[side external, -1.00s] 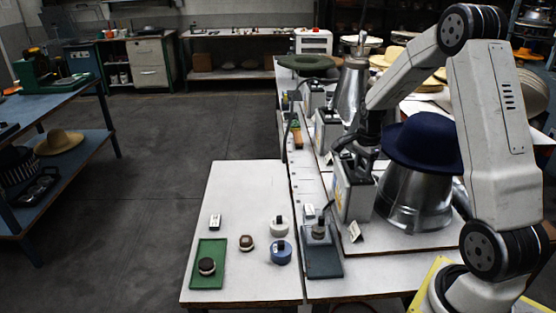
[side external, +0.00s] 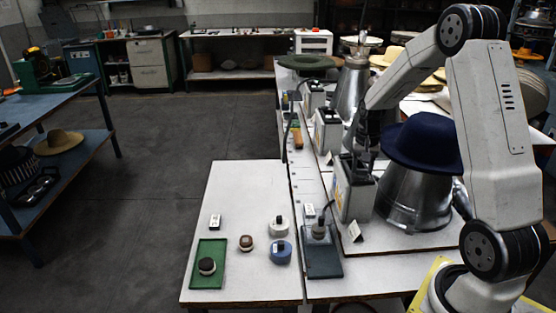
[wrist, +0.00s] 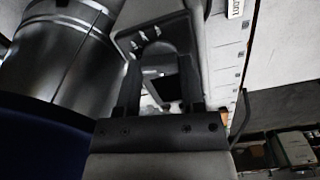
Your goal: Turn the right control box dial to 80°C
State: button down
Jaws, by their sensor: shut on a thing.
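The near control box (side external: 354,190) is a pale metal box with a dark top, standing beside a shiny metal hat form (side external: 412,200). My gripper (side external: 362,152) points down at the top of this box. In the wrist view my gripper (wrist: 160,90) has one finger on each side of a dark part at the box top and is shut on it. This part is where the dial sits. The fingers and shadow hide most of the dial, and its marks and temperature setting cannot be read.
A dark blue hat (side external: 422,142) sits on the metal form right next to my gripper. A second control box (side external: 327,130) stands behind. Brushes, a green tray (side external: 208,276) and a blue round tin (side external: 281,252) lie on the white table in front.

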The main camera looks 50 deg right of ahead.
jog(key=n, duration=0.5)
jog(key=shift+n, duration=0.3)
jog(key=n, duration=0.5)
jog(key=shift+n, duration=0.3)
jog(key=shift+c, duration=1)
grip_release()
jog(key=shift+r, duration=3.95)
jog(key=shift+a, duration=0.15)
